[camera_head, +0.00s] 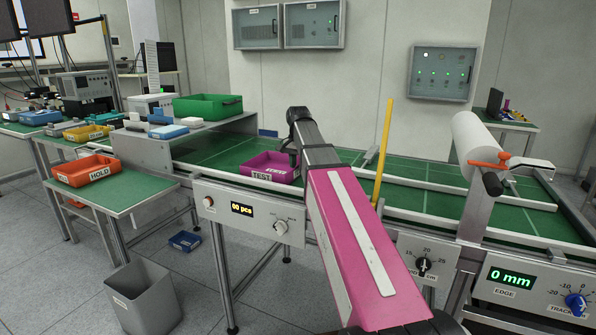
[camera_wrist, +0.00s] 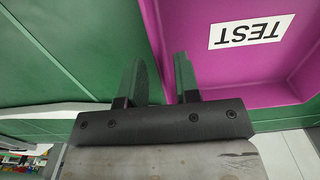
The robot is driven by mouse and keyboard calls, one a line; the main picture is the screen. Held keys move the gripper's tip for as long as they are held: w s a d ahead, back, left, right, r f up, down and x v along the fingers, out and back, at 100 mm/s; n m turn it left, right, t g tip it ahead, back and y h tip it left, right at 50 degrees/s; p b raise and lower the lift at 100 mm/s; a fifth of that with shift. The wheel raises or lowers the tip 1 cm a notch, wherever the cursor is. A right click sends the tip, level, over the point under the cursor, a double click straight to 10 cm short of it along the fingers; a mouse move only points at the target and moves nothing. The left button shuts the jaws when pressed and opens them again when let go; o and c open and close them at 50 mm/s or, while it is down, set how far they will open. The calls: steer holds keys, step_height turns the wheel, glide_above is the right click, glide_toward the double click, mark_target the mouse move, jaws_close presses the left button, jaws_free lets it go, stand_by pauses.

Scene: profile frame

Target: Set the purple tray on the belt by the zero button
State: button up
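The purple tray (camera_head: 258,162), labelled TEST, sits on the green belt (camera_head: 224,156) behind the panel with the "00 pcs" display (camera_head: 242,209). A small round button (camera_head: 208,201) is at that panel's left end; its label is too small to read. My gripper (camera_head: 292,158) is down at the tray's right part in the head view, its fingertips partly hidden. In the wrist view my gripper (camera_wrist: 160,75) has its fingers apart, one outside the wall of the purple tray (camera_wrist: 210,75) and one inside. A gap shows between them; no firm grip is visible.
An orange HOLD tray (camera_head: 88,170) stands on the green side table at left. A green bin (camera_head: 207,107) and small blue boxes sit on the housing behind. A yellow post (camera_head: 384,150) rises from the belt's front edge. Belt left of the purple tray is clear.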

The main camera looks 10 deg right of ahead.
step_height(320, 180, up, 9)
stand_by(0.4)
